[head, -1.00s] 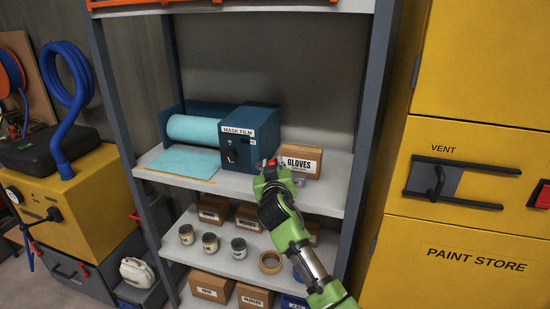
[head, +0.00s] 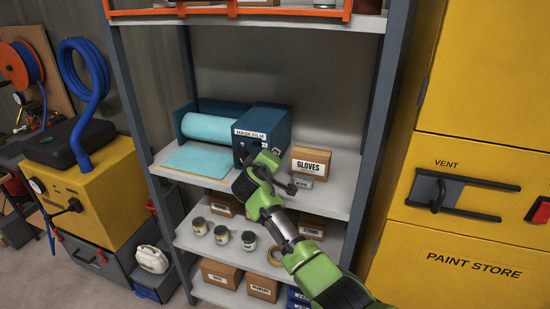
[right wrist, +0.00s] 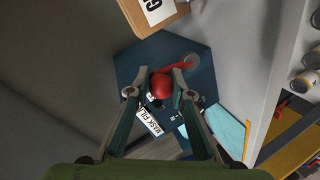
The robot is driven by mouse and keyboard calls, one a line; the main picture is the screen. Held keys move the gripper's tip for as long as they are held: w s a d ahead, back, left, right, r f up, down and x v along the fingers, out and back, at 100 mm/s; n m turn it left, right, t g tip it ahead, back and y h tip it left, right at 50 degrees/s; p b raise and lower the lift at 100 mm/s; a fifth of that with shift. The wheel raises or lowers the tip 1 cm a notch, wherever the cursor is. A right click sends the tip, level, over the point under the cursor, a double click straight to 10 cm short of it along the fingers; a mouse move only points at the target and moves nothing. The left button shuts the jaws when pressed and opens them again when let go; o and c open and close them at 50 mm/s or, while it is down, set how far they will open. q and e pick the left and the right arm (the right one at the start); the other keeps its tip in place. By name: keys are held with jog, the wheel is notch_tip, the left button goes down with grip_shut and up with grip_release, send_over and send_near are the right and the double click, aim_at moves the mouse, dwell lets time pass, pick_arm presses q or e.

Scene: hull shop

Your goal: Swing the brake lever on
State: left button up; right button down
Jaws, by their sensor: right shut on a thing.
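The blue mask film dispenser (head: 279,124) stands on the middle shelf, with a pale blue film roll (head: 208,128) at its left. My right gripper (head: 262,160) is in front of the dispenser's lower right part and hides the lever in the head view. In the right wrist view the lever's red ball knob (right wrist: 161,87) sits between the two fingertips of my right gripper (right wrist: 162,82), which is shut on it. A thin red arm runs from the knob toward a round grey hub (right wrist: 194,65) on the dispenser. My left gripper is not in view.
A film sheet (head: 200,160) lies at the left. Jars and boxes fill the shelf below. A yellow paint store cabinet (head: 470,235) stands at right.

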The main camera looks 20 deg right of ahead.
jog(key=shift+a+f, duration=0.2)
jog(key=shift+a, duration=0.05)
dwell(0.4)
jog(key=c, duration=1.8)
grip_release()
jog(key=shift+n, duration=0.3)
jog(key=shift+w+a+r, duration=0.1)
jog(key=v, duration=1.2)
jog(key=shift+a, duration=0.1)
